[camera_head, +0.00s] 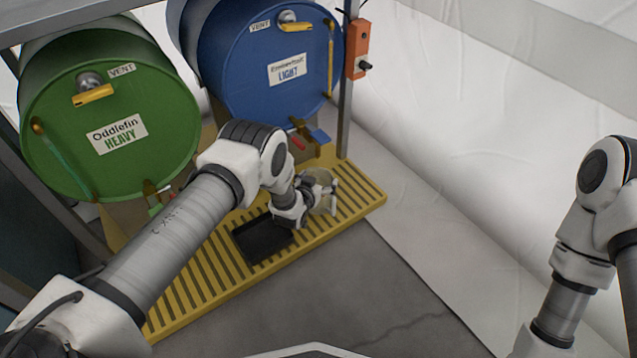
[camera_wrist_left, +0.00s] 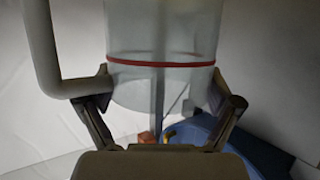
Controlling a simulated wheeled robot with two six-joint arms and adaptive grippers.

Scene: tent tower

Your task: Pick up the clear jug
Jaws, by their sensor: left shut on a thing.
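The clear jug (camera_wrist_left: 160,85) fills the upper middle of the left wrist view. It is see-through, with a red line around it and a thick pale handle on the left. My left gripper (camera_wrist_left: 160,100) has a finger on each side of the jug and is shut on it. In the head view the jug (camera_head: 324,186) shows as a small translucent shape at the left gripper (camera_head: 318,198), above the right part of the yellow slatted platform. The wrist hides part of it. I cannot tell whether its base touches the slats. My right gripper is out of view.
A green drum (camera_head: 150,90) and a blue drum (camera_head: 260,80) lie on their sides behind the yellow slatted platform (camera_head: 205,290). A black tray (camera_head: 252,248) sits on the slats. An orange switch box (camera_head: 357,48) is on the post. Grey floor (camera_head: 400,310) is clear in front.

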